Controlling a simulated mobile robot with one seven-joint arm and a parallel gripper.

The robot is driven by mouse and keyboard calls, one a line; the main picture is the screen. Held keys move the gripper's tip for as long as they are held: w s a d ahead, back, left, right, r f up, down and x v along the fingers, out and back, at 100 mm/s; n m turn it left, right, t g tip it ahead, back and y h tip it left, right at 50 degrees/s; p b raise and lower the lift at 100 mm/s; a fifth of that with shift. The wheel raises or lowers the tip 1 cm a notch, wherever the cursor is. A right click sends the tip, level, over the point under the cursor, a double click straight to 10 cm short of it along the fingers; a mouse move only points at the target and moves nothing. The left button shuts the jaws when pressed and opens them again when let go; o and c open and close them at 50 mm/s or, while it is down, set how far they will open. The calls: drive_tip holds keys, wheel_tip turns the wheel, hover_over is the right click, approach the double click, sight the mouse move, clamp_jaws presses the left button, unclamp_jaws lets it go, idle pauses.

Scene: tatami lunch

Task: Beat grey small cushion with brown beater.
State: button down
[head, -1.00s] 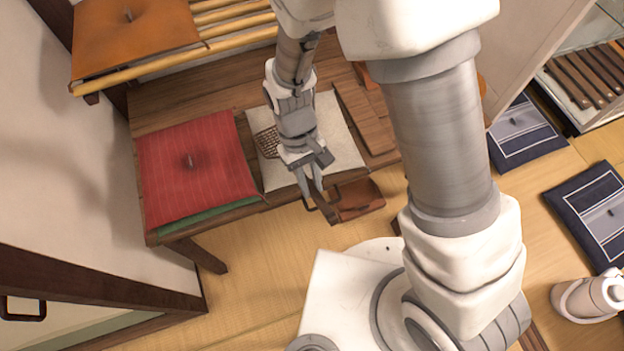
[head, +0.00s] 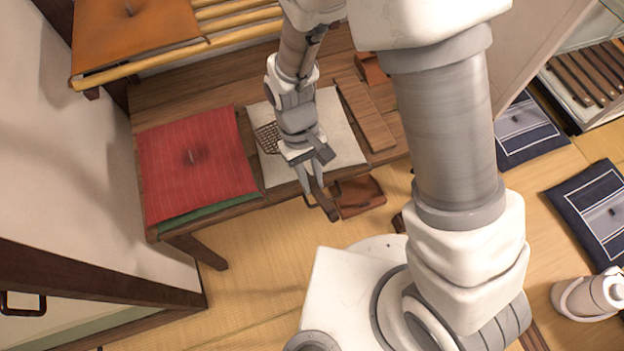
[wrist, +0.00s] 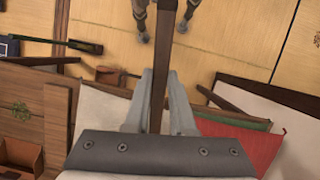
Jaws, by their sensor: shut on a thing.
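The grey small cushion (head: 345,142) is pale and lies flat on the low wooden table, partly hidden by my arm. My gripper (head: 312,190) is over the cushion's front edge in the head view, shut on the brown beater. The beater's woven lattice head (head: 267,138) shows to the left of my wrist, over the cushion's left side. I cannot tell whether it touches the cushion. The dark handle end sticks out below the fingers. In the wrist view the brown beater's handle (wrist: 161,60) runs between the two fingers.
A red cushion (head: 215,160) lies on a green one at the table's (head: 180,100) left. A wooden board (head: 364,115) lies right of the grey cushion. A brown box (head: 362,197) is beyond the front edge. An orange cushion (head: 140,40) rests on slats at the back left.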

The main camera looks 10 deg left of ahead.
drive_tip(key=shift+r, duration=0.8)
drive_tip(key=shift+f, duration=0.15)
drive_tip(key=shift+f, duration=0.1)
wheel_tip(320, 180, down, 10)
drive_tip(key=b, duration=0.8)
wheel_tip(320, 180, up, 10)
drive_tip(key=p, duration=0.8)
drive_tip(key=shift+r, duration=0.2)
drive_tip(key=shift+f, duration=0.1)
